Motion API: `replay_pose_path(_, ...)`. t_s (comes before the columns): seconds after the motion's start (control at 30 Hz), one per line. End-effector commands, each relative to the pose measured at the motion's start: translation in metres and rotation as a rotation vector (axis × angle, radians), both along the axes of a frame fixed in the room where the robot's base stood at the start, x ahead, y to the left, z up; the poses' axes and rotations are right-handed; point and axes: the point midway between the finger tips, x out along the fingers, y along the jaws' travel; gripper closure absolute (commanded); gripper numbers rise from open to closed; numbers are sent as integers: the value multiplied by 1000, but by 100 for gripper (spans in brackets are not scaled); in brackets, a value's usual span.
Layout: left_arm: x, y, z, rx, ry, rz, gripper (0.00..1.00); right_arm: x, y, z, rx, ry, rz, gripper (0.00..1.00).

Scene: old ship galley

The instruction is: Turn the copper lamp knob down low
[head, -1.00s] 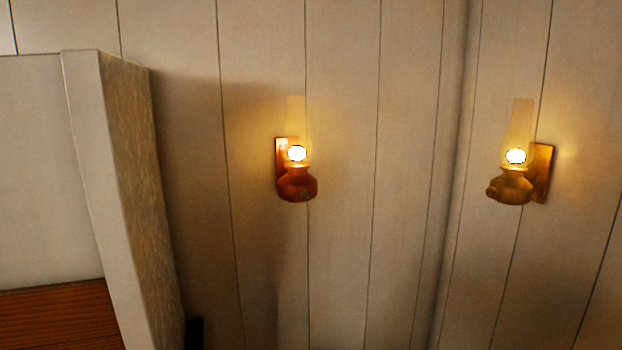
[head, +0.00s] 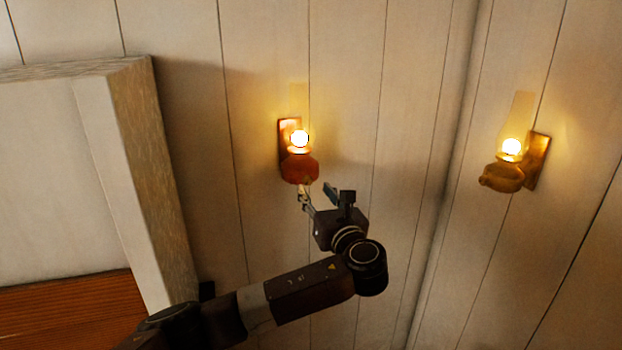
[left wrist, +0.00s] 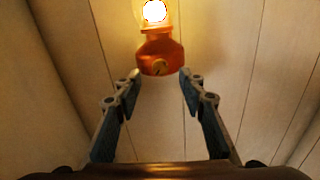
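The copper lamp (head: 300,168) is lit and fixed to the plank wall, left of a brass lamp. My left gripper (head: 318,190) is just below the copper lamp in the head view. In the left wrist view my left gripper (left wrist: 160,75) is open, with its fingers on either side of the knob's line and nothing between them. The fingertips look apart from the knob. My right gripper is in neither view.
A lit brass lamp (head: 505,175) hangs on the wall to the right, beyond the corner. A pale cabinet or partition with a thick edge (head: 150,150) stands at the left. The wall between the lamps is bare.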

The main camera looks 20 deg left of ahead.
Motion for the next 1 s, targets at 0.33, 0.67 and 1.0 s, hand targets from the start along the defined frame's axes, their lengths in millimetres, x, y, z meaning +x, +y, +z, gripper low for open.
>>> replay_pose_path(0.33, 35, 24, 1, -2, 1, 1, 63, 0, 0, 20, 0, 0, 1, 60)
replay_pose_path(0.67, 38, 26, -1, -4, 0, -2, 63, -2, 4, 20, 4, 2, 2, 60)
replay_pose_path(1.0, 38, 26, -1, -4, 0, -1, 98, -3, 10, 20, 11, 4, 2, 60)
